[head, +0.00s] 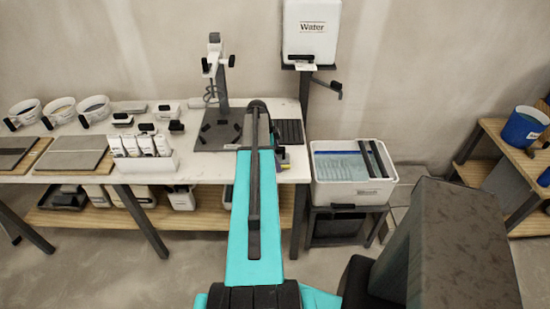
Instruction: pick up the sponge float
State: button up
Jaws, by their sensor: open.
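I cannot pick out the sponge float for certain. Several small hand tools with dark handles lie at the back of the white-topped table (210,172), left of the mixing stand. Among them are a pale block with a dark top (122,119), a dark-handled piece (176,127) and a white block (168,113). They are too small to tell apart. My teal arm reaches forward over the table's right end. My gripper is not visible, and the arm hides part of the table there.
A white wash tub (350,190) with water and dark bars stands right of the table. A white water tank (311,28) is above it. White bottles in a holder (147,163), several buckets (25,110) and tiles (72,160) occupy the table's left. A wooden shelf with a blue bucket (523,127) is at right.

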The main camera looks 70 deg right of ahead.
aim_at(277, 153)
dwell(0.3)
jog(key=c, duration=1.3)
jog(key=shift+r, duration=0.15)
jog(key=shift+r+b, duration=0.85)
jog(key=shift+r, duration=0.45)
jog(key=shift+a+r, duration=0.15)
jog(key=shift+r, duration=0.2)
jog(key=w+a+b, duration=0.1)
jog(key=a, duration=0.4)
jog(key=a+r+b, duration=0.1)
jog(key=a+b, duration=0.1)
jog(key=a, duration=0.3)
jog(key=w+a+b, duration=0.1)
jog(key=a+b, duration=0.1)
jog(key=a, duration=0.3)
jog(key=shift+w+a+r, duration=0.25)
jog(key=shift+w, duration=0.1)
